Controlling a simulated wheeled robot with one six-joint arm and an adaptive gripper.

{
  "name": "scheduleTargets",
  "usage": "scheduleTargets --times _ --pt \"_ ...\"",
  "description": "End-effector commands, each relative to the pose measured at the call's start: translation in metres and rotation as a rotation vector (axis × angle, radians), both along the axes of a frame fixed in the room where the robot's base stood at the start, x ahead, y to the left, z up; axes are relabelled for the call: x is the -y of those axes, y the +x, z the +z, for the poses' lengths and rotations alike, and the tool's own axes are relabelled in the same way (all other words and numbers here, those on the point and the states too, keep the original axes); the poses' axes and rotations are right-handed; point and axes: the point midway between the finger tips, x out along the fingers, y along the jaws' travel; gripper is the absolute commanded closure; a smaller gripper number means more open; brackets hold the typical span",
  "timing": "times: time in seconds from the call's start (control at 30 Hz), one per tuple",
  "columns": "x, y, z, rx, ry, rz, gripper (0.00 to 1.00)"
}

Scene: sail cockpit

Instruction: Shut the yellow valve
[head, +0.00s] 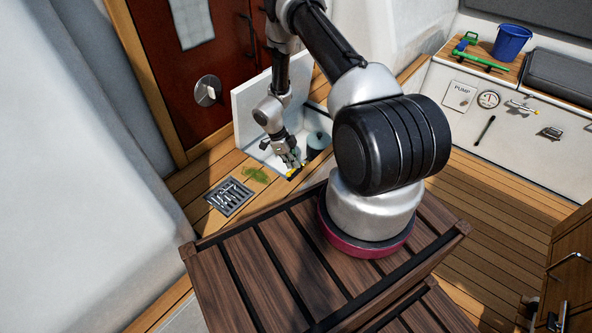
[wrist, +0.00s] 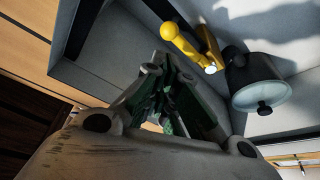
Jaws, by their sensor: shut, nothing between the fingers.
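The yellow valve (wrist: 185,45) shows in the wrist view as a lever with a round knob, beside another upright yellow piece. It lies inside a recessed grey-white locker in the floor. In the head view only a small yellow bit (head: 293,172) shows under the fingers. My gripper (head: 290,160) reaches down into the locker; its closed fingers (wrist: 168,68) are empty. In the wrist view the fingertips are just below the lever in the picture; I cannot tell whether they touch it. The valve's base is mostly hidden.
A dark grey, round-capped fitting (wrist: 258,88) stands right of the valve. The raised white lid (head: 257,98) and locker walls hem in my arm. A floor grate (head: 229,196) and green weed (head: 254,175) lie to the left. A slatted table (head: 250,270) is in front.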

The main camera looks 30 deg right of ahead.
Motion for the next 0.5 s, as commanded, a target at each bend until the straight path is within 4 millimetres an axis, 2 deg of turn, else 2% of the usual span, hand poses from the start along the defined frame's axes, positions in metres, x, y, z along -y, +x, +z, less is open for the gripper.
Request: scheduleTargets --times 0.03,0.2,0.5 --pt "0.003 -0.003 -0.009 -0.001 0.000 0.000 1.00" --pt "0.008 -0.007 -0.029 0.001 0.001 0.000 1.00" --pt "0.011 -0.010 -0.038 0.000 0.000 0.001 1.00"
